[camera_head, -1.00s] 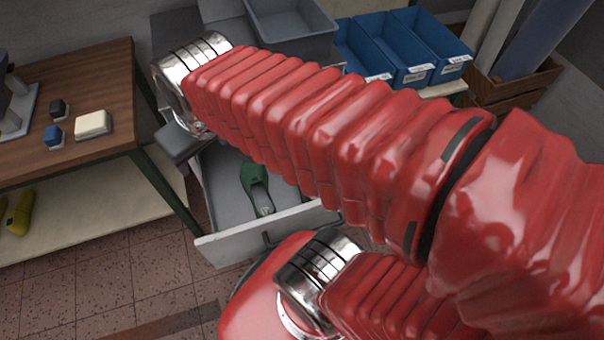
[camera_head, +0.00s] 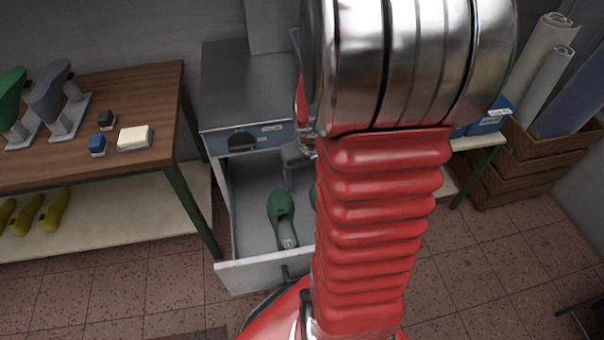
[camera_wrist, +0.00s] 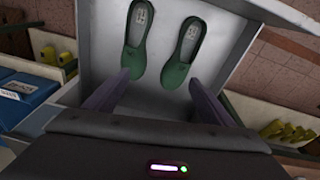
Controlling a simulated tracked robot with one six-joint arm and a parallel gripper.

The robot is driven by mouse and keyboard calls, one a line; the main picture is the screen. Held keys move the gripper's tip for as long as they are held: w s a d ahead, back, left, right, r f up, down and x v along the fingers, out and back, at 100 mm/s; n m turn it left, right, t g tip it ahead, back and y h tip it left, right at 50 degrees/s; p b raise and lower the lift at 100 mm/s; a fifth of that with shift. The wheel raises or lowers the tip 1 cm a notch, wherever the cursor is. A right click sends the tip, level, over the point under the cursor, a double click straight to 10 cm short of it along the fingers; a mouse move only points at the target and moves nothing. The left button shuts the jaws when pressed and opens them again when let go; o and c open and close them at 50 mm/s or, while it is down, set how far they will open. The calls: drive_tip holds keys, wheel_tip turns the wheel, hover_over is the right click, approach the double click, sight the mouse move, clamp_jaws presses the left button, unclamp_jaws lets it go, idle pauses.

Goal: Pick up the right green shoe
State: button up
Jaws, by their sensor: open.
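Two green shoes lie side by side in an open grey drawer (camera_head: 247,273). In the wrist view, one shoe (camera_wrist: 131,58) is on the left and the other (camera_wrist: 176,73) on the right, both with pale insoles at the top. In the head view one shoe (camera_head: 280,206) is plain to see. Only a sliver of the other, to its right, shows beside my red arm. My gripper (camera_wrist: 159,80) is open and empty over the drawer. Its purple fingers point at the shoes' closed ends, and the left fingertip overlaps the edge of the left shoe.
The drawer walls surround the shoes. A wooden table (camera_head: 160,90) with a blue block (camera_head: 97,145) and a cream block (camera_head: 134,138) stands left. Yellow shoes (camera_head: 52,210) lie on its lower shelf. A crate (camera_head: 520,160) stands right.

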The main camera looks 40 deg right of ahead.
drive_tip(key=s+d+f, duration=0.3)
drive_tip(key=f, duration=0.2)
drive_tip(key=s+d+f+m+g, duration=0.1)
drive_tip(key=s+d+f, duration=0.2)
drive_tip(key=f, duration=0.2)
drive_tip(key=shift+d+f+m+y, duration=0.2)
drive_tip(key=shift+m+y, duration=0.1)
drive_tip(key=shift+y, duration=0.1)
drive_tip(key=shift+f, duration=4.3)
drive_tip(key=shift+d+f, duration=0.15)
drive_tip(key=shift+f, duration=2.45)
drive_tip(key=c, duration=1.4)
